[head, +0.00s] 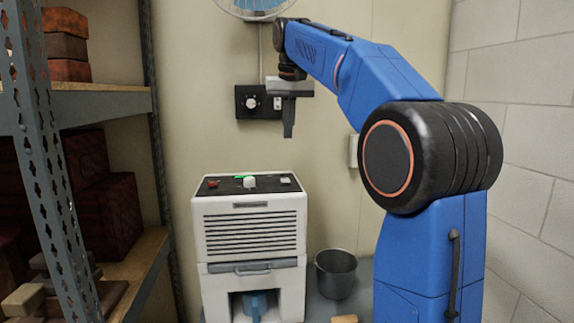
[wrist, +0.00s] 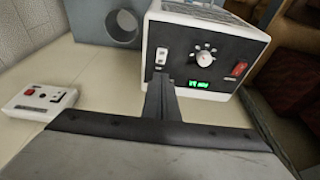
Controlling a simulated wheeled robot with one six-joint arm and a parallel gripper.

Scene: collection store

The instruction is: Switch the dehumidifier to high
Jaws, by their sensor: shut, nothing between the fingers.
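The dehumidifier (head: 250,221) is a white box with a louvred front, standing upright at the lower middle of the head view. Its black top panel (head: 225,187) carries a red switch (head: 213,183), a lit green display (head: 239,177), a white knob (head: 249,182) and a pale button piece (head: 285,180). The wrist view shows the same knob (wrist: 203,58), display (wrist: 199,85) and red switch (wrist: 240,68); the display text is too small to read. My gripper (head: 288,134) is shut and empty, pointing down above the panel, apart from it. Its fingers (wrist: 165,88) hide part of the panel edge.
A black wall plate with a dial (head: 251,103) is behind my gripper, with a fan (head: 255,6) above. A pale wall box with a red switch (wrist: 38,100) shows in the wrist view. A grey bucket (head: 335,273) stands right of the dehumidifier; metal shelving (head: 105,103) is left.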

